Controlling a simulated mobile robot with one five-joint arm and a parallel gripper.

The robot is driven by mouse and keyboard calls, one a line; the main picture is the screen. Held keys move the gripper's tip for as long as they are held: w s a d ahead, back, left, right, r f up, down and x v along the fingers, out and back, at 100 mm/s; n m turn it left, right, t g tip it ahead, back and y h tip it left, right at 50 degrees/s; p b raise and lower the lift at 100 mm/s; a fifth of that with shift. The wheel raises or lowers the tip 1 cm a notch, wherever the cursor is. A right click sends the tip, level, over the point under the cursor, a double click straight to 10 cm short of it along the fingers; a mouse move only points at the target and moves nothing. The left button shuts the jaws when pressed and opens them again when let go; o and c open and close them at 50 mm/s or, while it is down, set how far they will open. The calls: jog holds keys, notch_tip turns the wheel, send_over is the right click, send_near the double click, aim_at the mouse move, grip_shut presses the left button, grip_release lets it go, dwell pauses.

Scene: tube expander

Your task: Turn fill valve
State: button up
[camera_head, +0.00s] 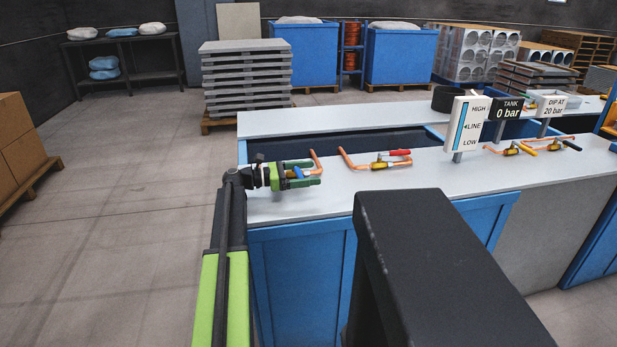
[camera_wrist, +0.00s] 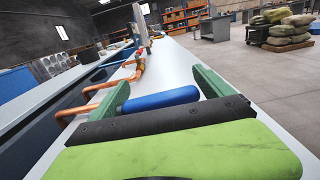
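A valve with a blue lever (camera_head: 297,172) sits on copper pipe (camera_head: 318,160) at the left of the white bench top. In the wrist view the blue lever (camera_wrist: 162,99) lies crosswise between my green fingers. My gripper (camera_head: 315,173) is open around it, with the fingers wide apart; contact cannot be told. A second valve with a red lever (camera_head: 398,153) is on copper pipe to the right. Which valve is the fill valve is not labelled in view. The level gauge (camera_head: 467,123) reads HIGH, LINE, LOW, and the tank display (camera_head: 507,108) reads 0 bar.
Further right are valves with yellow (camera_head: 512,151) and black (camera_head: 571,145) levers and a sign (camera_head: 555,104) reading DIP AT 20 bar. A dark, blue-rimmed trough (camera_head: 340,143) lies behind the pipes. The bench top (camera_head: 345,190) in front of the valves is clear.

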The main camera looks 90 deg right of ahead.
jog(key=shift+w, duration=0.15)
jog(key=w, duration=0.5)
jog(key=w+a, duration=0.1)
jog(key=w, duration=0.5)
jog(key=w+a, duration=0.1)
jog(key=w, duration=0.5)
